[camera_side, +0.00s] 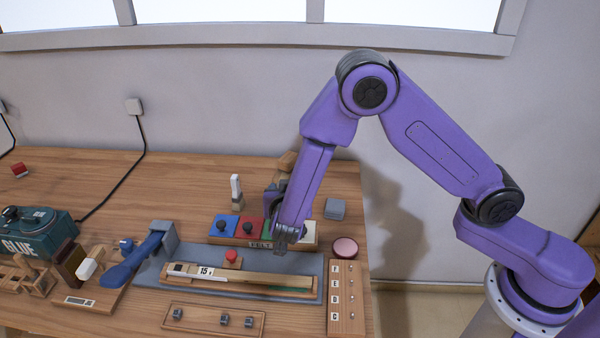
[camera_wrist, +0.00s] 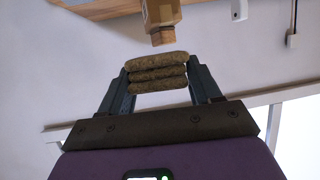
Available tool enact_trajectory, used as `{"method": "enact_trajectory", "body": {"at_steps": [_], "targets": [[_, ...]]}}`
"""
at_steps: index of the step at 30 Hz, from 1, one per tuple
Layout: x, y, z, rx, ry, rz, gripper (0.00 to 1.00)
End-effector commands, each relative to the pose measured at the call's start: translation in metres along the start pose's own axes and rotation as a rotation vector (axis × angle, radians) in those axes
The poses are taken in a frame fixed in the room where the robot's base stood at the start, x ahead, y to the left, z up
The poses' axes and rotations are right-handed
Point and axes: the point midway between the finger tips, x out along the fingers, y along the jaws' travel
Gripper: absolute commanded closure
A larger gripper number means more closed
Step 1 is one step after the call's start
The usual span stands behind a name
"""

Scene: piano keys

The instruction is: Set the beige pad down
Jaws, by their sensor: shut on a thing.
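My gripper (camera_side: 281,242) is low over the front of the felt tray (camera_side: 261,244), pointing down. In the wrist view my gripper (camera_wrist: 160,82) is shut on a ribbed, brownish piece, which I take to be the beige pad (camera_wrist: 157,73) in shade. The pad spans the gap between the two fingers. In the side view the fingers and arm hide most of it, and I cannot tell whether it touches anything below. The tray shows a blue section (camera_side: 224,224) and a red section (camera_side: 250,227) with dark knobs, and a cream section (camera_side: 305,233) at its right.
A long wooden key (camera_side: 240,278) marked 15 lies on a grey mat (camera_side: 152,275) in front. A red-knobbed block (camera_side: 232,258) stands behind the key. A pink round pad (camera_side: 345,247), a lettered board (camera_side: 341,298) and a grey block (camera_side: 335,209) are to the right.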

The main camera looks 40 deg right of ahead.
Motion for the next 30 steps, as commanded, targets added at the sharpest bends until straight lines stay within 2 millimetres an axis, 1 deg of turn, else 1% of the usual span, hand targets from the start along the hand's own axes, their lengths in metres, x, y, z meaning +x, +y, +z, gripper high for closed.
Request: {"method": "enact_trajectory", "body": {"at_steps": [1,2,8,15,18,21,25,30], "targets": [[-0.012,-0.005,0.010,0.010,0.001,0.027,0.66],[-0.018,-0.007,0.015,0.018,0.001,0.047,0.66],[-0.064,-0.013,0.052,0.072,0.001,0.178,0.66],[-0.128,-0.008,0.102,0.132,0.002,0.325,0.66],[-0.152,-0.004,0.121,0.155,0.002,0.377,0.66],[-0.172,0.000,0.136,0.171,0.002,0.418,0.66],[-0.189,0.004,0.149,0.187,0.001,0.452,0.66],[-0.196,0.006,0.156,0.193,0.002,0.468,0.66]]}}
